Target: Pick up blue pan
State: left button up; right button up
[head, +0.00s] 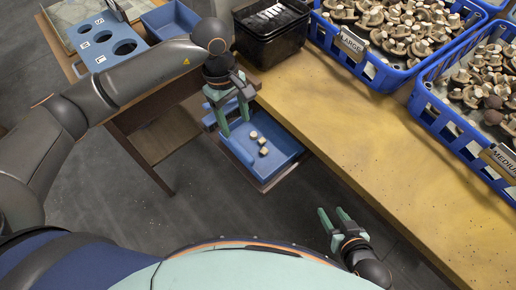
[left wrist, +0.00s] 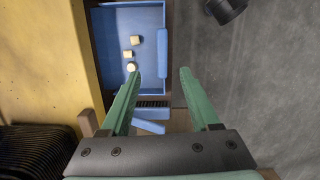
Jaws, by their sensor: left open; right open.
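The blue pan (head: 279,150) is a shallow rectangular tray in an open drawer under the table's edge, with a few small pale mushroom pieces (head: 263,151) lying in it. It also shows in the left wrist view (left wrist: 150,22), at upper left, with the pieces (left wrist: 132,54) near its left side. My left gripper (head: 236,128) is open, its fingers pointing down above the pan's left end in the head view. In the left wrist view its fingertips (left wrist: 160,72) are apart with nothing between them. My right gripper (head: 331,214) is open and empty, low at the front, away from the pan.
A yellow tabletop (head: 345,125) runs along the right, with blue crates of mushrooms (head: 388,78) on it. A black container (head: 272,48) stands at its back left. A blue board with holes (head: 108,43) and another blue tray (head: 168,20) sit at upper left. Grey floor lies below.

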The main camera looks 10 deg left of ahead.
pick_arm(q)
jog(key=m, duration=0.1)
send_over(241, 149)
notch_tip(241, 149, down, 7)
jog(key=shift+r, duration=0.1)
jog(key=shift+f, duration=2.8)
jog(key=shift+c, duration=0.3)
grip_shut()
